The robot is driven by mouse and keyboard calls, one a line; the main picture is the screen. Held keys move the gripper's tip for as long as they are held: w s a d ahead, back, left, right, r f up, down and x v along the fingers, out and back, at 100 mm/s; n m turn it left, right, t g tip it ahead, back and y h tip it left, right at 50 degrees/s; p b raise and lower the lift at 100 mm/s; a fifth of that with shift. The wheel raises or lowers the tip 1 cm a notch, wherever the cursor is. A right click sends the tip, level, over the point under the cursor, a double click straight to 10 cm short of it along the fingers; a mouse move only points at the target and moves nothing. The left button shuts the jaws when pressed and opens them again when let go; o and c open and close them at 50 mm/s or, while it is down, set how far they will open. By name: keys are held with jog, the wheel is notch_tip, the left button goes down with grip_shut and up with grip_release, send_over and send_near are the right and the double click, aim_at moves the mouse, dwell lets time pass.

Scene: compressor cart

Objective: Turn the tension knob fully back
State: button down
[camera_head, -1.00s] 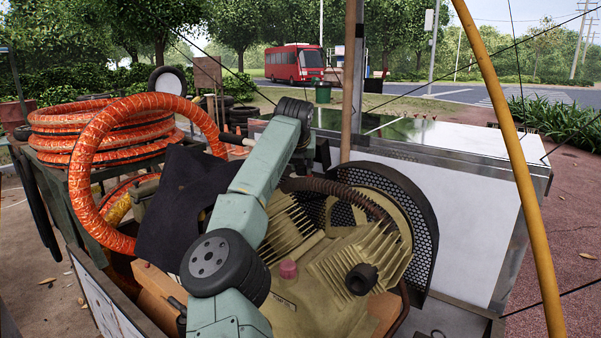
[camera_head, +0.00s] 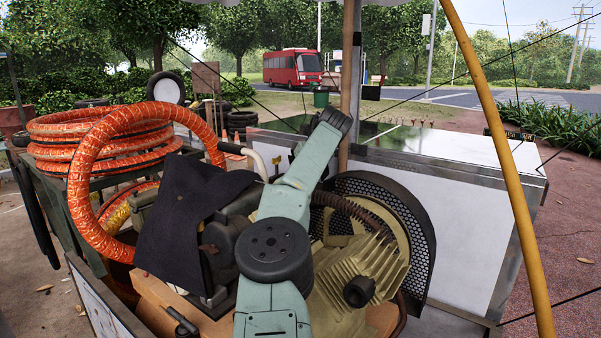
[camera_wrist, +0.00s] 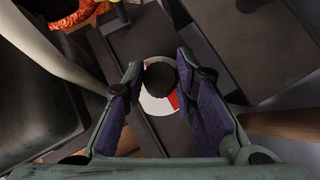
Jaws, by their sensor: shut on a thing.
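The tension knob (camera_wrist: 160,79) is a round black knob in the middle of the wrist view. It stands over a round dial (camera_wrist: 157,105) that is white with a red sector at its right side. My gripper (camera_wrist: 161,70) has its two purple-padded fingers on the left and right of the knob, shut on it. The knob hides the dial's centre and upper part. In the head view my green arm covers the middle of the compressor (camera_head: 354,270), and neither the gripper nor the knob can be made out there.
An orange hose (camera_head: 84,200) arches at the left, beside a dark cloth (camera_head: 180,215). A perforated black guard (camera_head: 418,225) is right of my arm. In the wrist view a pale curved bar (camera_wrist: 60,55) crosses at the left. A yellow pole (camera_head: 510,190) rises at the right.

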jog(key=c, duration=1.3)
grip_release()
